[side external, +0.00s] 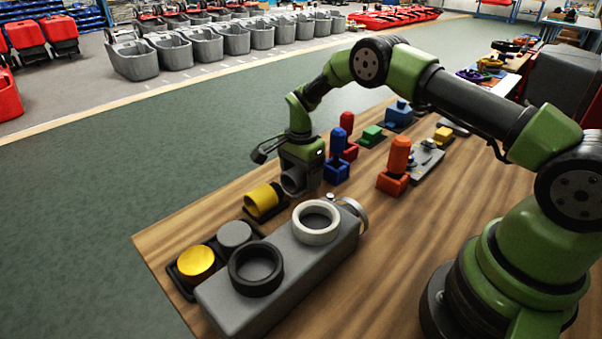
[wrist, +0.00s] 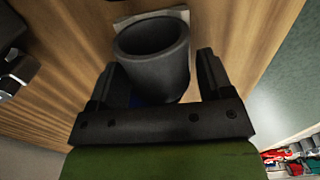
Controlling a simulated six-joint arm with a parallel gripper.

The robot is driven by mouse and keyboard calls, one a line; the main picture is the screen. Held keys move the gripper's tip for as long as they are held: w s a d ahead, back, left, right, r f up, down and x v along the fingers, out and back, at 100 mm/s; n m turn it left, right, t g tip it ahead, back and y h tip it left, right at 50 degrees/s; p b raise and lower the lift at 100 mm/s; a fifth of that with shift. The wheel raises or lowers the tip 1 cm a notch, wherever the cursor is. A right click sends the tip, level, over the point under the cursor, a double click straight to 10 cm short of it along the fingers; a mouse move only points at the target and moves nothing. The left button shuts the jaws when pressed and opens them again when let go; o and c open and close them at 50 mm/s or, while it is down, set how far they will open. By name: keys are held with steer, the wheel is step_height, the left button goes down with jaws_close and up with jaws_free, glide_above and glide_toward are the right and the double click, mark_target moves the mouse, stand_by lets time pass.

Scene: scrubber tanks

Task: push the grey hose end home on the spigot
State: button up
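The grey hose end (side external: 293,182) is a short dark cylinder below my gripper in the side view, its open end facing the lower left. A grey tank (side external: 300,262) stands nearer the camera. A metallic ring (side external: 358,214) at its far right end is probably at the spigot, which I cannot clearly see. The hose end is apart from the tank.
A yellow cylinder (side external: 262,200) lies in a black cradle left of my gripper. The tank carries a white ring (side external: 316,222) and a black ring (side external: 256,268). A yellow cap (side external: 196,262) and grey cap (side external: 234,234) sit beside it. Blue (side external: 337,160) and orange (side external: 397,165) pieces stand right.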

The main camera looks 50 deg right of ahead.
steer(key=c, duration=0.9)
steer(key=shift+r, duration=3)
